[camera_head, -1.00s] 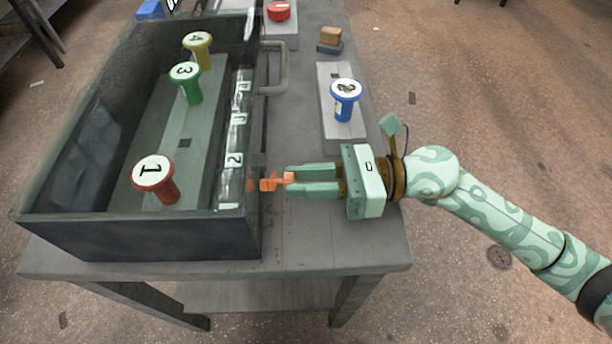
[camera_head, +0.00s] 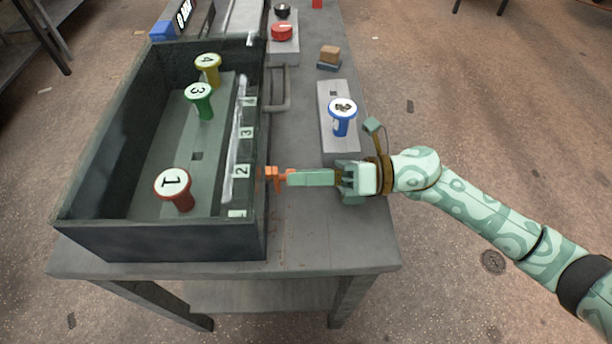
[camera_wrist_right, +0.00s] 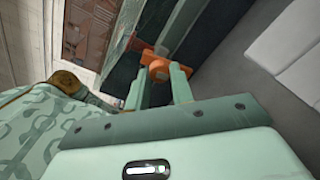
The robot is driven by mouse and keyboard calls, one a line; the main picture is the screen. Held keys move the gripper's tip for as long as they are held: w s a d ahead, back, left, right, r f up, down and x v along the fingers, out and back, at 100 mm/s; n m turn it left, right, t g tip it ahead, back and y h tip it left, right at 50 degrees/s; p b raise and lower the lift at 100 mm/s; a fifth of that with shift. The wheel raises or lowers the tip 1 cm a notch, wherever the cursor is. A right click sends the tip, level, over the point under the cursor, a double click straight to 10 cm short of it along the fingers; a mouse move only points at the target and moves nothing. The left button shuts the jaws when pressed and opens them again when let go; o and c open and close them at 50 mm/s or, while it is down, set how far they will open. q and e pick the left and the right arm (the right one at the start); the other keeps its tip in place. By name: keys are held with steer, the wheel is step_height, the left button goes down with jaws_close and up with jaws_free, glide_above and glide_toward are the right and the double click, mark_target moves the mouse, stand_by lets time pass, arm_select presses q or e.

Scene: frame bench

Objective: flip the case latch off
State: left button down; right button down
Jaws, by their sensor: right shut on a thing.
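The case (camera_head: 160,240) is a dark open-topped box on the grey bench. The case latch (camera_head: 272,177) is an orange piece on the case's right side wall, near its front corner. My right gripper (camera_head: 287,178) reaches in from the right and is shut on the latch. In the right wrist view the orange latch (camera_wrist_right: 157,69) sits between the two pale green fingers, against the dark case wall. My left gripper is not in view.
Inside the case stand a red peg (camera_head: 174,188), a green peg (camera_head: 200,100) and a yellow peg (camera_head: 208,68). A blue peg (camera_head: 342,118) stands on a grey plate to the right. A handle (camera_head: 279,90) juts from the case's right wall. A red button (camera_head: 282,32) is farther back.

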steer(key=shift+w+m+p, duration=0.35)
steer(key=shift+m, duration=0.55)
steer(key=c, duration=1.2)
jaws_free()
steer(key=d, duration=1.6)
steer(key=shift+d+b, duration=0.2)
steer(key=shift+b, duration=0.1)
